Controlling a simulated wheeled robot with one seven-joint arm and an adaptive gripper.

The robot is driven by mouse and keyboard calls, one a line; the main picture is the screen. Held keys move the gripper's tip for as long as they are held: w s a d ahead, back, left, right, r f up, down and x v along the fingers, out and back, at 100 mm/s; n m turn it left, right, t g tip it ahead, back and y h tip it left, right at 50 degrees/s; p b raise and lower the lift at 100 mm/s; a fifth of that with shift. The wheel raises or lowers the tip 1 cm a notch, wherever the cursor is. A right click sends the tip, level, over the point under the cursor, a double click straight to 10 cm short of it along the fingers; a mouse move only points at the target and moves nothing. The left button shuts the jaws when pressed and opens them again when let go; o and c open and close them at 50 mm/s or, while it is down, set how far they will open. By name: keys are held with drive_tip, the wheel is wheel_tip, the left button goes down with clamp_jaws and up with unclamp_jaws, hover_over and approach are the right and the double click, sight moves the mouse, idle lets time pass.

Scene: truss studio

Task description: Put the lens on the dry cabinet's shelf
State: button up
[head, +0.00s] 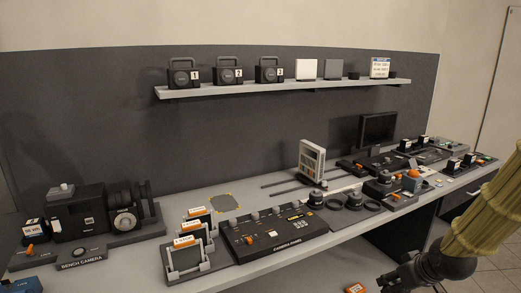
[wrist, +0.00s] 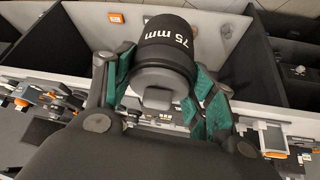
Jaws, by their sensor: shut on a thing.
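The lens (wrist: 172,45) is black, with "75 mm" in white on its side, in the wrist view. My gripper (wrist: 163,82) is shut on it, with green-padded fingers at both sides of its barrel. In the head view my gripper (head: 392,281) is at the lower right, in front of the bench and low, partly cut off by the bottom edge. The lens cannot be made out there. I cannot pick out a dry cabinet or its shelf for certain in either view.
The long grey bench (head: 290,245) carries a camera panel (head: 275,232), a bench camera (head: 85,215) and a white-faced device (head: 311,160). A wall shelf (head: 290,87) holds several boxes. Dark panelled bays (wrist: 285,60) and an orange label (wrist: 116,18) lie beyond the lens in the wrist view.

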drive_tip(key=w+a+f+m, duration=0.1)
drive_tip(key=w+a+f, duration=0.25)
drive_tip(key=a, duration=0.35)
drive_tip(key=w+a+f, duration=0.2)
drive_tip(key=a+f, duration=0.2)
drive_tip(key=a, duration=0.4)
drive_tip(key=w+a+f+m, duration=0.1)
drive_tip(key=w+a+f, duration=0.15)
drive_tip(key=a, duration=0.45)
drive_tip(key=s+f, duration=0.6)
drive_tip(key=f, duration=0.1)
drive_tip(key=shift+s+f+h, duration=0.2)
drive_tip(key=shift+f+h, duration=0.1)
drive_tip(key=shift+f, duration=0.05)
drive_tip(key=shift+a, duration=0.2)
